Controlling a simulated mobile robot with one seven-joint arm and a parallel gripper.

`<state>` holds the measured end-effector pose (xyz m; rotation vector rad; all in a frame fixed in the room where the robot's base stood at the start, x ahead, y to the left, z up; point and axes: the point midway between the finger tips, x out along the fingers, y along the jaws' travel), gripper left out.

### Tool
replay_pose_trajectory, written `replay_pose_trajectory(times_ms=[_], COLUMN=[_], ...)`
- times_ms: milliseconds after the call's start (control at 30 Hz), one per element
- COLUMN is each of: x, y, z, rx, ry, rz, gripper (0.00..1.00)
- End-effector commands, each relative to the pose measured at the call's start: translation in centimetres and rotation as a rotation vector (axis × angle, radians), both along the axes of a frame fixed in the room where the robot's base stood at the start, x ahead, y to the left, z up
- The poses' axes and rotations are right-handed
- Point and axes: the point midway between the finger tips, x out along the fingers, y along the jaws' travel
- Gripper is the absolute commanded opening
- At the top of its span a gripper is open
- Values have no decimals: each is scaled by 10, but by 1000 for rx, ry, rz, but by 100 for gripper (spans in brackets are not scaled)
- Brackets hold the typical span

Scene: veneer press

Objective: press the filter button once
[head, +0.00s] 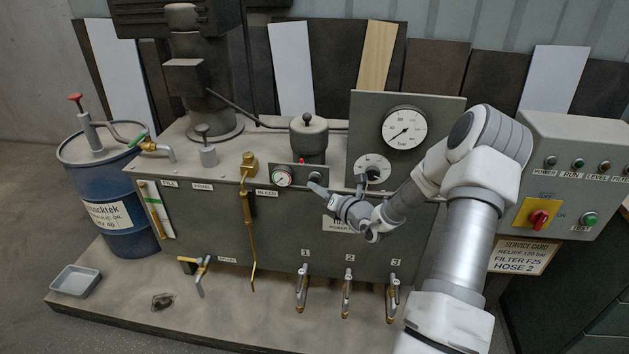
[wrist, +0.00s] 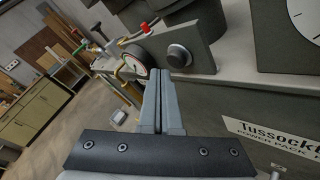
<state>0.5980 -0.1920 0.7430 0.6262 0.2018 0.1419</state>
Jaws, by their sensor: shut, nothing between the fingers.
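A small grey panel (head: 298,169) stands on the front edge of the power pack's top. The red one also shows in the wrist view (wrist: 146,27). No label for the filter button is readable on this panel. My gripper (head: 317,187) is shut and empty, in front of the panel's right end. In the wrist view its fingertips (wrist: 160,72) lie just below and left of the black button; whether they touch is unclear.
A control box (head: 575,165) with lamps and a red rotary switch (head: 539,219) stands at the right. A large gauge panel (head: 430,105) rises right of my gripper. A blue drum (head: 110,195) stands at far left.

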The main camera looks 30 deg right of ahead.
Motion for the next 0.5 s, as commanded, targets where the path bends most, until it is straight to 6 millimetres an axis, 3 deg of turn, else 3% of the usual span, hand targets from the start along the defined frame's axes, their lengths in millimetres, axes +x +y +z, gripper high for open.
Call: replay_pose_trajectory(times_ms=[500], x=[6], y=[-3], z=[1], rx=[-2], ry=[-1], rz=[1], gripper=[0])
